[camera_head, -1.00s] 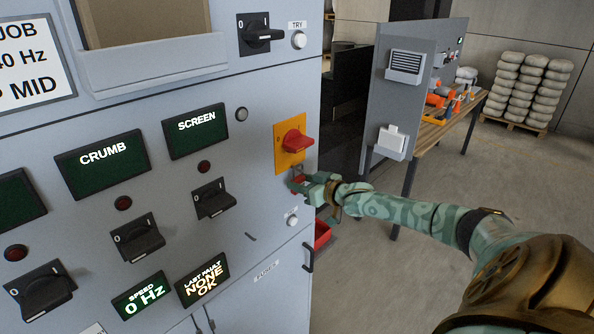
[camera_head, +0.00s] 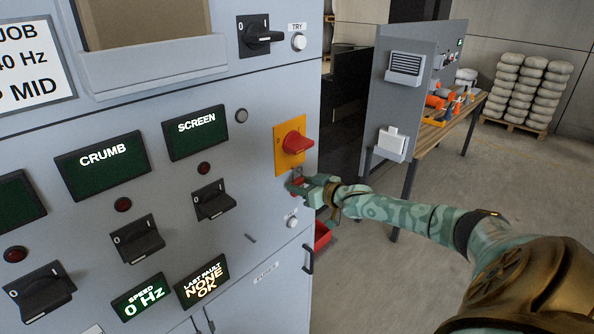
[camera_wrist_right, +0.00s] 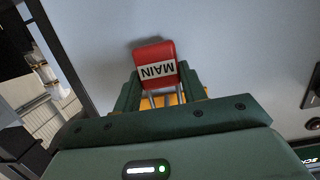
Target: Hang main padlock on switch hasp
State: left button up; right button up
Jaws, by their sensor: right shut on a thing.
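The main padlock is a red block with a white MAIN label, seen in the right wrist view (camera_wrist_right: 155,65) between the two fingers. In the head view the padlock (camera_head: 298,187) is a small red patch at my right gripper (camera_head: 305,188). My right gripper is shut on the padlock, right below the switch. The switch is a red rotary handle (camera_head: 297,142) on a yellow plate (camera_head: 282,160) on the grey cabinet. The hasp is too small and covered to make out, so I cannot tell whether the shackle is through it. My left gripper is not in view.
The grey panel carries dark rotary knobs (camera_head: 213,200) and lit displays (camera_head: 195,132) left of the switch. A white button (camera_head: 292,221) sits just below my gripper. A red bin (camera_head: 322,235) stands beyond the cabinet edge. A workbench (camera_head: 440,135) with tools stands further back.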

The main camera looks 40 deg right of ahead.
jog(key=shift+f, duration=0.1)
jog(key=o, duration=1.1)
